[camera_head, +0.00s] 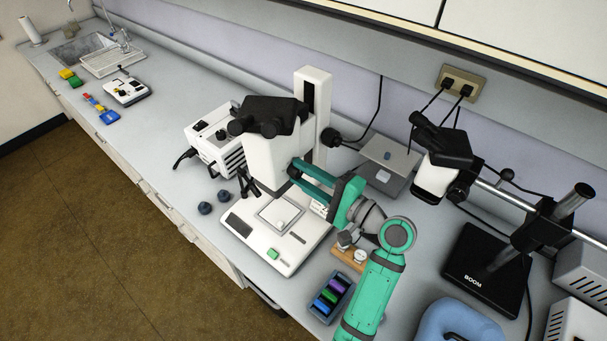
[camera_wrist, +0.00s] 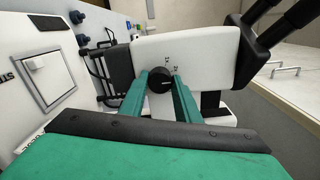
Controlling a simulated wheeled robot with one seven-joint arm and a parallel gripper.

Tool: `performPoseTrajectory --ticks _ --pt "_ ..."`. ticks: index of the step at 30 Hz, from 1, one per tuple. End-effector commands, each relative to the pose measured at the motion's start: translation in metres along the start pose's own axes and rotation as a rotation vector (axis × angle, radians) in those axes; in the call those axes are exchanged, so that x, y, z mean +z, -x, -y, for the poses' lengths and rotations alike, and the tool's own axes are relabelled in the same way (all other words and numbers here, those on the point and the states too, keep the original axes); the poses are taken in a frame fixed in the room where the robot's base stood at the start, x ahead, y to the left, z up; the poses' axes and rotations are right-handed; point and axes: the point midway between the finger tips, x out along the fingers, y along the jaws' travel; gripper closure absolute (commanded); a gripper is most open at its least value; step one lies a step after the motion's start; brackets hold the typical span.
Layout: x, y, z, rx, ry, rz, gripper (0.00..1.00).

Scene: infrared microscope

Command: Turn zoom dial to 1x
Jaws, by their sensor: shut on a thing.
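The zoom dial (camera_wrist: 159,80) is a small dark round knob on the side of the white microscope head, seen in the wrist view.
The microscope's base (camera_head: 290,245) lies below my arm. A tray of coloured items (camera_head: 330,298) sits in front. A second microscope on a boom stand (camera_head: 487,262) is at the right. A white box unit (camera_head: 215,135) stands left of the microscope.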

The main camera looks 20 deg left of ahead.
Motion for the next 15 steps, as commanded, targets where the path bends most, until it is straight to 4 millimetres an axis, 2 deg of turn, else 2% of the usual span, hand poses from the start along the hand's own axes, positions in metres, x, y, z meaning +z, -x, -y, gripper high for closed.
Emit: performPoseTrajectory --ticks 15 --pt "0.0007 -0.0002 -0.0005 0.001 0.491 0.002 0.93"
